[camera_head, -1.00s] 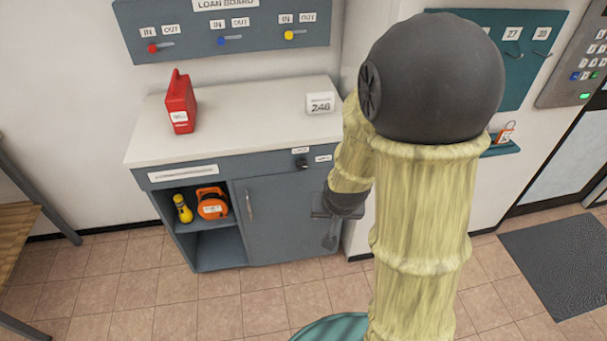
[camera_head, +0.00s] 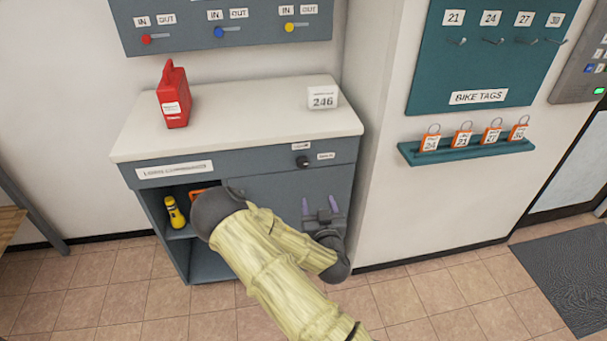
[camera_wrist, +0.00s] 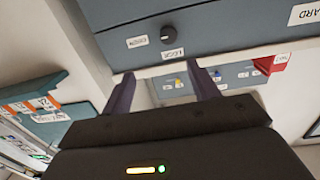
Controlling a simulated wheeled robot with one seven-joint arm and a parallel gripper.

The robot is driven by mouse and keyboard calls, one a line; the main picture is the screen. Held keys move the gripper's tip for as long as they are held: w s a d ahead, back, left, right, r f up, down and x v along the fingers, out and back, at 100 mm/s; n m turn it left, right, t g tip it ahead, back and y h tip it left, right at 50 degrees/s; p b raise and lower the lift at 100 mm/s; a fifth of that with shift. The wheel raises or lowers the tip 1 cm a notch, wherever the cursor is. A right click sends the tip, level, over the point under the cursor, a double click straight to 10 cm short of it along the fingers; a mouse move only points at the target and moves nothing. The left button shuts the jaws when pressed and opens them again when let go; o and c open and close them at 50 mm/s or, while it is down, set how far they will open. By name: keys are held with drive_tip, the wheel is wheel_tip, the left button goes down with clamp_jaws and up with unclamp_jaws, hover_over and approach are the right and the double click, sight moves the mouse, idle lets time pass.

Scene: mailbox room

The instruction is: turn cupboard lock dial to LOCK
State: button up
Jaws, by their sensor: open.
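The cupboard lock dial (camera_head: 302,161) is a small dark round knob at the right end of the cupboard's grey top front panel. It also shows in the wrist view (camera_wrist: 168,34), which is roughly upside down. One white label (camera_head: 300,146) is above the dial and another (camera_head: 326,156) is to its right. Their lettering is hard to read, and the dial's pointer direction is unclear. My gripper (camera_head: 320,206) is open and empty, fingers upward, below and slightly right of the dial, apart from it. In the wrist view its fingers (camera_wrist: 162,73) are spread.
The cupboard's worktop (camera_head: 230,125) carries a red can (camera_head: 173,97) and a white block marked 246 (camera_head: 323,98). A yellow torch (camera_head: 174,211) stands in the open shelf. A teal ledge (camera_head: 468,150) with several orange tags is on the wall to the right.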

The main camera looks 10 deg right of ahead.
sight(303, 164)
drive_tip(key=shift+a+n+y, duration=0.4)
drive_tip(key=shift+a+y, duration=0.1)
drive_tip(key=w, duration=1.7)
drive_tip(key=shift+w, duration=0.2)
drive_tip(key=c, duration=1)
drive_tip(key=shift+o, duration=0.2)
